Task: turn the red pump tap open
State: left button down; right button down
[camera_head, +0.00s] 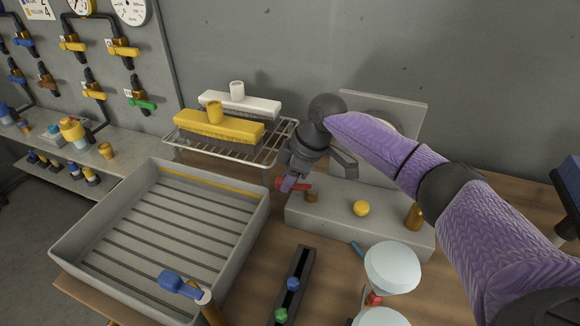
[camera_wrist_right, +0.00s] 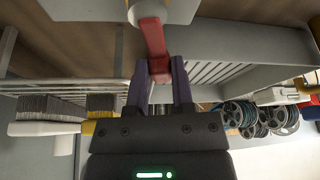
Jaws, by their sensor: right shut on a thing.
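The red pump tap (camera_head: 305,189) is a small red lever on the left end of a grey pump block (camera_head: 335,222). In the head view it is partly hidden by my right gripper (camera_head: 288,184), which comes in from the right on a purple arm. In the right wrist view the red tap (camera_wrist_right: 153,38) runs down from a pale round fitting, and its end lies between the two fingers of my right gripper (camera_wrist_right: 160,78). The fingers are shut on it. My left gripper is not in view.
A grey ribbed tray (camera_head: 75,235) stands to the left. A wire rack (camera_head: 225,152) with yellow and white brushes is behind it. A yellow knob (camera_head: 361,208) and a brass fitting (camera_head: 414,216) are on the pump block. A black strip with blue and green knobs lies in front.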

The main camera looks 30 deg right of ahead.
jog(key=shift+s+a+r+n+g+y+p, duration=0.15)
jog(key=shift+s+n+g+p, duration=0.1)
jog(key=shift+n, duration=0.35)
jog(key=shift+s+a+f+n+g+y+p, duration=0.15)
jog(key=shift+s+n+p, duration=0.1)
jog(key=shift+n, duration=0.35)
jog(key=shift+s+a+n+g, duration=0.1)
jog(key=shift+s+n+g, duration=0.2)
jog(key=shift+n, duration=0.5)
jog(key=shift+s+n+g, duration=0.3)
jog(key=shift+n, duration=0.5)
jog(key=shift+c, duration=2.4)
grip_release()
notch_tip(320, 180, up, 10)
jog(key=p, duration=0.3)
